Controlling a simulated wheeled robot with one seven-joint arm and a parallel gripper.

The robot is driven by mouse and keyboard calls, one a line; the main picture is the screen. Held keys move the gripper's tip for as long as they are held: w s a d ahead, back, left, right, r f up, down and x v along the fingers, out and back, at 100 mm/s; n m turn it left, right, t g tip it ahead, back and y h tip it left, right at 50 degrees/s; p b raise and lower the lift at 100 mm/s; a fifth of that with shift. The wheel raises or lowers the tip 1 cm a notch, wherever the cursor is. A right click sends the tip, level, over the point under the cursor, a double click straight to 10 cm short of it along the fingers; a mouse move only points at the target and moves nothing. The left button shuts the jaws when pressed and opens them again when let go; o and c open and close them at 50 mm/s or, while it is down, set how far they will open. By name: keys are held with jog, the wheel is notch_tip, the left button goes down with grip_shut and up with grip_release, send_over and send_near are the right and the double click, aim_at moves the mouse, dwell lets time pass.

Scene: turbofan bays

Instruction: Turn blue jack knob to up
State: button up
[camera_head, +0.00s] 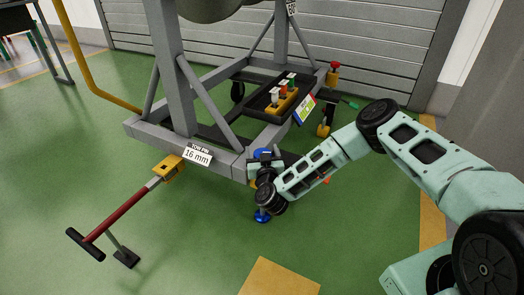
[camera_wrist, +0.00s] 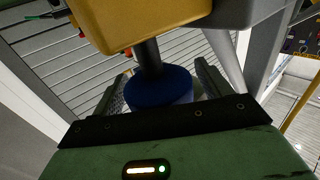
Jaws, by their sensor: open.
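The blue jack knob (camera_wrist: 158,88) is a round blue disc on a dark shaft below a yellow block (camera_wrist: 150,18) in the wrist view. My gripper (camera_wrist: 160,76) is open, with one finger on each side of the knob. I cannot tell whether either finger touches it. In the head view, a bit of blue (camera_head: 262,152) shows at the stand's front corner, just above my gripper (camera_head: 264,160), and my wrist hides most of the jack.
The grey engine stand (camera_head: 212,160) carries a black tray (camera_head: 262,106) with coloured knobs. A tow bar with a red shaft (camera_head: 122,209) sticks out at left, beside a "16 mm" sign (camera_head: 197,156). Green floor in front is clear. A shutter (camera_head: 385,50) stands behind.

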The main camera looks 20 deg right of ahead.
jog(key=c, duration=1)
jog(key=shift+r+y, duration=0.1)
jog(key=shift+y, duration=0.2)
